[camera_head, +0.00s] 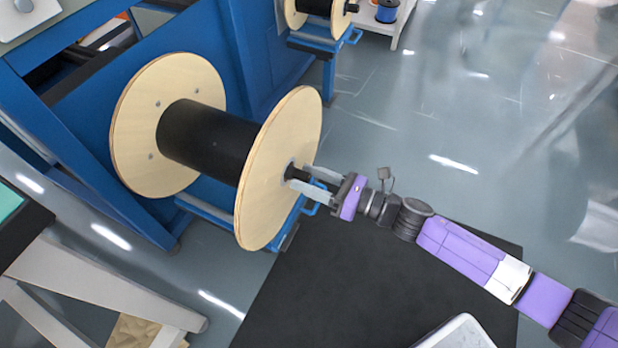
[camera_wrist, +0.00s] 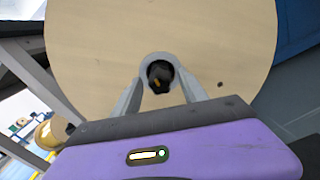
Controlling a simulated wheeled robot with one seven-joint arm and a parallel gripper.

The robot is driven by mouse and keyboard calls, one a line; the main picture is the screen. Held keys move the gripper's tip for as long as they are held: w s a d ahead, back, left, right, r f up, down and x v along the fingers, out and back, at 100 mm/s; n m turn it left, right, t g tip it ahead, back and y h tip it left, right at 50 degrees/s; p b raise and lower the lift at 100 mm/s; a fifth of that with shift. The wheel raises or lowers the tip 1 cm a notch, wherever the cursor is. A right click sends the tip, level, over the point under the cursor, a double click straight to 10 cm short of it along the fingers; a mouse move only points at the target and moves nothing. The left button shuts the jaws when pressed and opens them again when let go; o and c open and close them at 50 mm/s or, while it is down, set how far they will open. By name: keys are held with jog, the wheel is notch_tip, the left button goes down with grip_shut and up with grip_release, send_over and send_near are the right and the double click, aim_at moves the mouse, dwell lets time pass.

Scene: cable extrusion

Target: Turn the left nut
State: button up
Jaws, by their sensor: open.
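The left nut (camera_head: 298,173) is a dark piece on the axle end, at the centre of the near wooden flange (camera_head: 267,200) of a large spool wound with black cable (camera_head: 207,140). In the wrist view the dark nut end (camera_wrist: 160,76) shows inside a grey ring (camera_wrist: 148,62). My gripper (camera_head: 306,180) is open, with its two grey fingers on either side of the nut, close to the flange. In the wrist view my gripper (camera_wrist: 163,88) straddles the nut. I cannot tell whether the fingers touch it.
The spool sits at a blue machine frame (camera_head: 240,50). A second spool (camera_head: 317,8) with a dark axle end (camera_head: 351,7) stands at the top. A small blue reel (camera_head: 387,10) is on a white shelf nearby. The grey floor (camera_head: 460,110) on the right is clear.

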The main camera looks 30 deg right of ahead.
grip_shut()
dwell(0.3)
